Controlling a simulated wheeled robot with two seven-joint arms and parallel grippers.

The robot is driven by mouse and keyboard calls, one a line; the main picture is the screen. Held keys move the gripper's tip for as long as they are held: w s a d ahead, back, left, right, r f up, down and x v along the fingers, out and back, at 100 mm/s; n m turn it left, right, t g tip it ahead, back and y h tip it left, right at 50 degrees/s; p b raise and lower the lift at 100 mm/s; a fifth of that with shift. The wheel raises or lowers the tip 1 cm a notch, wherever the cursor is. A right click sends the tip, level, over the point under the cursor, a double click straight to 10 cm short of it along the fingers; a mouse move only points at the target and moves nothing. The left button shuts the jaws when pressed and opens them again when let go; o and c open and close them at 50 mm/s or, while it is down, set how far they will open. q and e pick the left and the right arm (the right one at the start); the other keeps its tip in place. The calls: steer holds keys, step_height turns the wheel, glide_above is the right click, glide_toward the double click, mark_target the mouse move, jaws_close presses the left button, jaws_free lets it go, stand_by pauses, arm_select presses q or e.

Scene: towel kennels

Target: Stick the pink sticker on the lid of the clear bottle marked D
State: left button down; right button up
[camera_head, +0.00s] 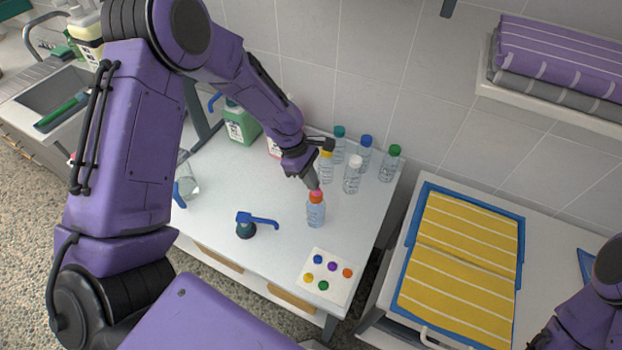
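A clear bottle (316,214) with an orange lid (316,198) stands upright on the white table, apart from the other bottles. Its marking is too small to read. My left gripper (315,187) reaches down from the upper left, with its fingertips right above this lid. The fingers look closed together, with a small pink sticker (318,191) at their tips. I cannot tell whether the sticker touches the lid. A white sticker sheet (340,291) lies in front, with blue, purple, orange, yellow and green dots. My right arm shows at the lower right; its fingertips are out of view.
Several clear bottles with teal, blue, green, white and yellow lids stand behind, such as the white-lidded one (352,179). A blue-handled pump top (247,228) lies left of the bottle. A green jug (240,125) stands at the back. Yellow towels (462,255) lie in a blue tray at right.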

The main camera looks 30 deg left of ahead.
arm_select(q)
steer(key=shift+f, duration=0.4)
stand_by(0.6)
steer(key=c, duration=0.7)
jaws_free()
steer(key=shift+r, duration=1.3)
step_height(320, 180, up, 2)
steer(key=shift+r, duration=0.2)
steer(key=shift+s, duration=0.1)
